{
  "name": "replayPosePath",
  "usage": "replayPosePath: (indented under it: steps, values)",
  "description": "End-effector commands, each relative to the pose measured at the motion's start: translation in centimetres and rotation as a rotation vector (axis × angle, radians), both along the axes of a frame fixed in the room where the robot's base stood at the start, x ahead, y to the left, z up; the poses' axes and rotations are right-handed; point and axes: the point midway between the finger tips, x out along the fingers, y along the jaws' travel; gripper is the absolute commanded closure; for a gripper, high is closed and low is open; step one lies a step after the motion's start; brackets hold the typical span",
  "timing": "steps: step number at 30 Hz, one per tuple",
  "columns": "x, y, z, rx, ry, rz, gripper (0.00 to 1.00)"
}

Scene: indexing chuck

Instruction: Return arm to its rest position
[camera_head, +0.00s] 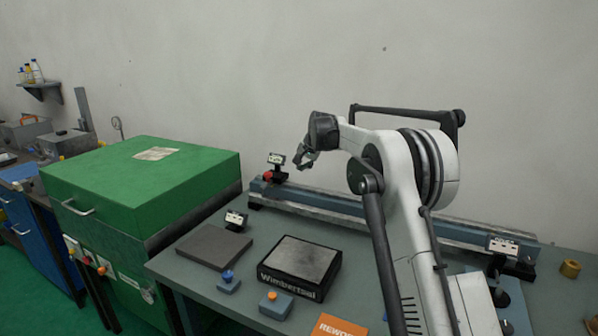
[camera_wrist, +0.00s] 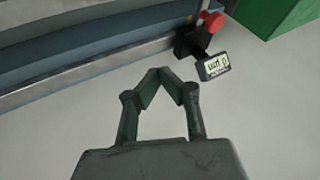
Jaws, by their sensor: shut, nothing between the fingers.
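My gripper (camera_head: 305,157) is raised above the back of the bench, at the end of my white arm. In the wrist view my gripper (camera_wrist: 160,72) has its fingertips together, with nothing between them. Below and beyond it lies the long blue rail (camera_head: 340,208), which also shows in the wrist view (camera_wrist: 90,55). Near the rail's left end stands a black bracket with a red knob (camera_head: 268,175) and a small white label (camera_head: 277,159). The gripper is apart from these. My arm hides part of the rail's middle.
A green-lidded cabinet (camera_head: 140,185) stands at the left. On the bench are a black Wimbertool block (camera_head: 300,265), a dark flat pad (camera_head: 213,246), two small button boxes (camera_head: 276,304) (camera_head: 229,282), an orange rework card (camera_head: 340,327) and a brass ring (camera_head: 570,268). The wall is behind.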

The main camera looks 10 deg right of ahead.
Motion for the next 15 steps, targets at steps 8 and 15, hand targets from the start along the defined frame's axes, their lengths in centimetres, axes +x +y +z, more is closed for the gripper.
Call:
replayPosePath:
  steps: [8,15]
  values:
    - [-2.5,0.2,2.6,-0.019,-0.002,0.017,1.0]
    - [-8.9,0.9,7.3,-0.071,-0.007,0.062,1.0]
